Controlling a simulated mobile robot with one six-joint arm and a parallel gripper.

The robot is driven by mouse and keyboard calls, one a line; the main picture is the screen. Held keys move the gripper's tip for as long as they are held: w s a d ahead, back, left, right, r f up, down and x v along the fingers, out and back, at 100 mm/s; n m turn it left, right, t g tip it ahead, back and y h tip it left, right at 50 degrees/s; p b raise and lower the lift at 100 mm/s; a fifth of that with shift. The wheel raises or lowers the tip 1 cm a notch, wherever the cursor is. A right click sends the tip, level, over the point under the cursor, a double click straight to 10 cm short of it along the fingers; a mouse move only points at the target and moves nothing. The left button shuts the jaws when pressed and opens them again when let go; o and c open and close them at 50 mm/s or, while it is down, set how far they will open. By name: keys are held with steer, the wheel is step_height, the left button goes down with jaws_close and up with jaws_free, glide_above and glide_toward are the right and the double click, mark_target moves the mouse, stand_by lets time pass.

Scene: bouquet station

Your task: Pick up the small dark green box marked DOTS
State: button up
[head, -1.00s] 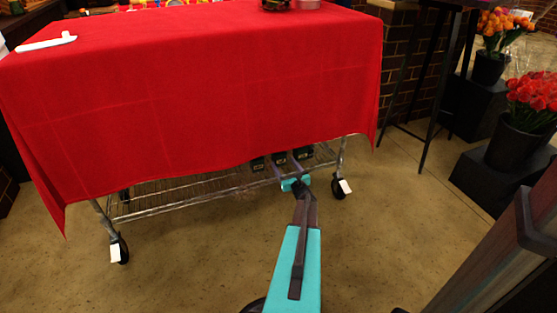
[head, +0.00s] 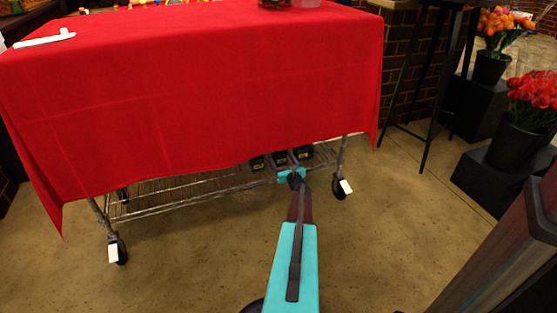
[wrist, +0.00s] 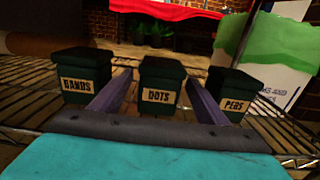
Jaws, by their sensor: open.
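The small dark green box marked DOTS (wrist: 160,86) stands upright on the wire shelf in the wrist view. It is the middle one of three similar boxes. My gripper (wrist: 158,92) is open, with one finger on each side of the DOTS box. The fingers reach into the gaps beside it, and I cannot tell whether they touch it. The box marked BANDS (wrist: 84,76) stands to the left and the box marked PEGS (wrist: 232,94) to the right. In the head view the boxes are small and partly hidden under the red cloth, and my gripper (head: 284,165) is at the shelf.
The wire shelf (head: 170,196) belongs to a wheeled cart draped with a red cloth (head: 200,100), which hangs low over it. A white printed carton (wrist: 268,85) with a green top stands behind the PEGS box. Flower buckets (head: 515,140) stand at the right. The floor in front is clear.

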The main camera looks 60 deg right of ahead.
mark_target(279, 150)
steer(key=shift+x, duration=1.2)
steer(key=c, duration=1.2)
steer(key=shift+r+p, duration=0.3)
steer(key=shift+r, duration=0.6)
step_height(279, 150, up, 2)
steer(key=shift+r+p, duration=0.15)
steer(key=shift+p, duration=0.5)
steer(key=s+a+p, duration=0.3)
steer(key=s+a, duration=0.7)
steer(key=a, duration=0.2)
steer(key=shift+a+r, duration=0.3)
steer(key=shift+r, duration=0.15)
